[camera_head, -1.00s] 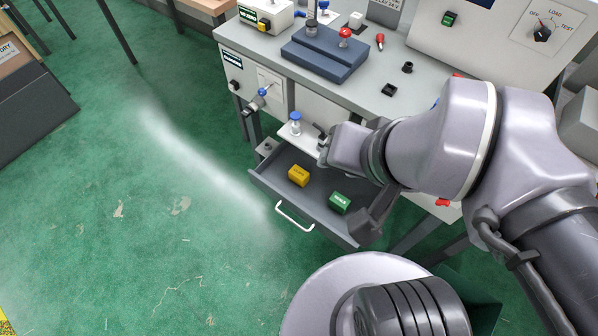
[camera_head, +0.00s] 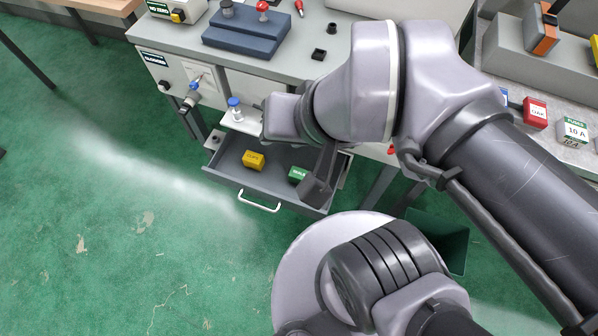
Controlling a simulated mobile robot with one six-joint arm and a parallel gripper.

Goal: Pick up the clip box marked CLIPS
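A small yellow box (camera_head: 253,160) sits in the open grey drawer (camera_head: 225,172) under the bench. It has dark lettering on it, too small to read for certain, and is the likely clip box. A green box (camera_head: 297,175) with a white label lies to its right in the same drawer. My gripper (camera_head: 260,107) is above and behind the yellow box, close to a white ledge. It is apart from both boxes. Its fingers are mostly hidden behind my wrist, so its opening does not show.
The drawer's white handle (camera_head: 259,206) sticks out over the green floor. A blue-topped item (camera_head: 235,104) stands on the white ledge (camera_head: 240,122) above the drawer. At right, a red box (camera_head: 535,113) and a fuse box (camera_head: 573,132) stand on a grey surface. Floor at left is clear.

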